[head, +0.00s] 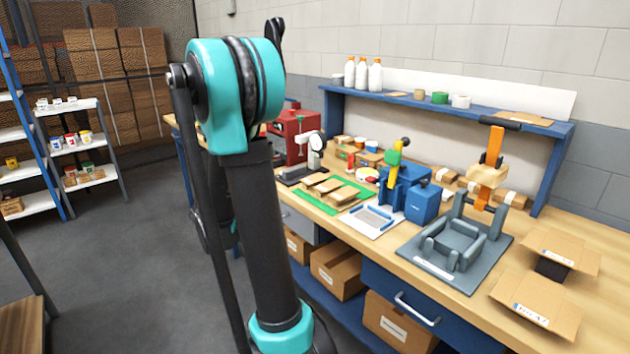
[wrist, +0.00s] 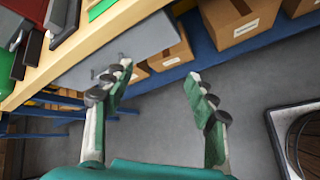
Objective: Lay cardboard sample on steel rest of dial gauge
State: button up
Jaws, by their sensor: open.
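Several flat brown cardboard samples (head: 335,187) lie on a green mat (head: 358,207) on the workbench in the head view. A dial gauge (head: 315,142) with a round white face stands behind and left of the mat. Its steel rest is too small to make out clearly. My gripper (wrist: 159,75) is open and empty in the wrist view, its two fingers wide apart. It hangs in front of the bench, over the floor, apart from the samples. My gripper is not clearly visible in the head view, where my arm fills the left middle.
A blue press (head: 402,185) and a grey fixture (head: 455,245) stand right of the mat, with open cardboard boxes (head: 540,302) farther right. A red machine (head: 292,137) stands near the gauge. Under the bench are cartons (wrist: 240,18) and a grey drawer (wrist: 150,42).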

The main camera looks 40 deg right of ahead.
jog(key=w+d+r+n+g+h, duration=0.1)
jog(key=w+d+r+n+h, duration=0.1)
jog(key=w+d+n+h, duration=0.55)
send_near(308, 181)
jog(key=d, duration=0.3)
jog(key=d+f, duration=0.1)
jog(key=shift+w+d, duration=0.25)
jog(key=shift+w, duration=0.1)
jog(key=shift+w+d+r, duration=0.1)
jog(key=shift+d+r, duration=0.05)
jog(key=shift+d, duration=1.2)
jog(key=shift+w+d+r, duration=0.1)
jog(key=shift+d+r, duration=0.05)
jog(key=shift+d, duration=1.2)
jog(key=c, duration=0.4)
jog(key=shift+r, duration=0.1)
